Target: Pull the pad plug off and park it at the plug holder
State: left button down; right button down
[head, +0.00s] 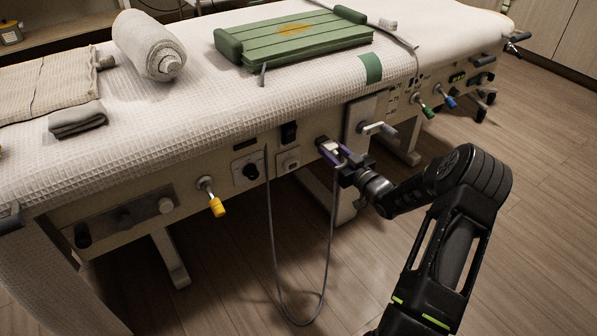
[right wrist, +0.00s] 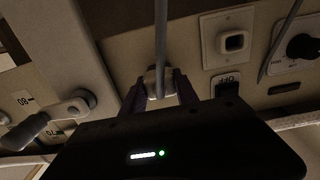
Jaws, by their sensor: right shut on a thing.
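The white pad plug (head: 334,147) sits between the fingers of my right gripper (head: 331,151), which is shut on it at the front panel of the couch. In the right wrist view the plug (right wrist: 157,80) is between my dark fingertips (right wrist: 160,88), with its grey cable running away from it. I cannot tell whether the plug still touches the panel behind it. The cable (head: 271,220) hangs in a long loop below the panel. A pale square socket or holder (head: 289,161) is left of my gripper and looks empty; it also shows in the right wrist view (right wrist: 234,42). My left gripper is not in view.
The green pad (head: 300,40) lies on the white couch top (head: 200,90). A grey-handled lever (head: 378,128) is just right of my gripper. A black round knob (head: 250,170) and a yellow-tipped lever (head: 216,205) are to the left. The floor in front is clear.

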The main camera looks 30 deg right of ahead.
aim_at(337, 155)
jog(key=c, duration=0.9)
grip_release()
jog(key=shift+c, duration=0.5)
jog(key=shift+s, duration=0.4)
jog(key=shift+s+p, duration=0.65)
jog(key=shift+s, duration=1.15)
jog(key=shift+a, duration=0.1)
